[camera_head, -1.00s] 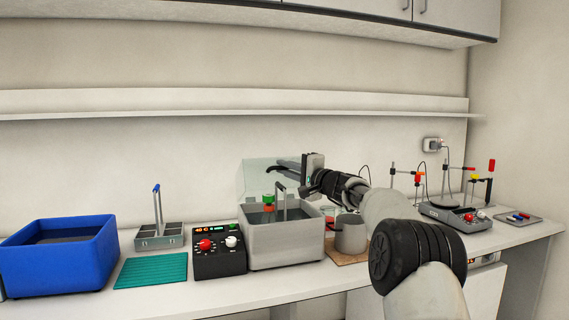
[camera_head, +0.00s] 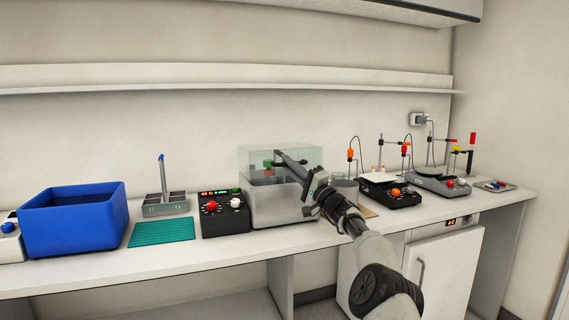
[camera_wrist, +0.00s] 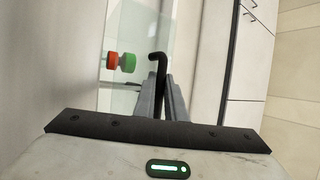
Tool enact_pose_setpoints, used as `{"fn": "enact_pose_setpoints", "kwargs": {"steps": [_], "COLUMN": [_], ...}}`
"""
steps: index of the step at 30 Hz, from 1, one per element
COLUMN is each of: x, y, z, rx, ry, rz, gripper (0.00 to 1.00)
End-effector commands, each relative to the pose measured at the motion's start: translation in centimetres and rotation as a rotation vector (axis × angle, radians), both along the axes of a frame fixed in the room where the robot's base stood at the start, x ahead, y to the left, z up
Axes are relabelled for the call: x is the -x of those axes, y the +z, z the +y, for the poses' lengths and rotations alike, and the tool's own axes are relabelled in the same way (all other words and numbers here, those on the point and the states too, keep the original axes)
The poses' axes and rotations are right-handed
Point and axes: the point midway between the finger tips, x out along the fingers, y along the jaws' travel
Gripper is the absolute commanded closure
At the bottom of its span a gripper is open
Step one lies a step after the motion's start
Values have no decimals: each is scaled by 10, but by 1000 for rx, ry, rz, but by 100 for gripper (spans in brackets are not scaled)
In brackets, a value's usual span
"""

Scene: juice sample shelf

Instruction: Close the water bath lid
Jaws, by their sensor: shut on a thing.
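The water bath (camera_head: 272,212) is a grey rectangular tub on the bench, left of my arm. A green and orange-red item (camera_wrist: 122,62) shows through the lid.
A control box (camera_head: 225,214) with knobs stands left of the bath. Further left are a teal mat (camera_head: 162,231), a metal rack (camera_head: 165,206) and a blue tub (camera_head: 75,225). Right of my arm are a black device (camera_head: 390,193) and a stirrer (camera_head: 441,186).

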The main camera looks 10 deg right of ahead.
Motion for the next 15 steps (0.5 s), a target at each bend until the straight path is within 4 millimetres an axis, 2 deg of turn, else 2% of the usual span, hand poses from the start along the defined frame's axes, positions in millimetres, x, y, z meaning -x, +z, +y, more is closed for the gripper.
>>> {"fn": "enact_pose_setpoints", "kwargs": {"steps": [1, 4, 15], "x": [-1, 0, 1], "y": [-12, -17, -23], "z": [1, -1, -4], "rx": [-3, -5, -11], "ry": [-1, -1, -1], "rz": [0, -21, -53], "gripper": [100, 100, 100]}}
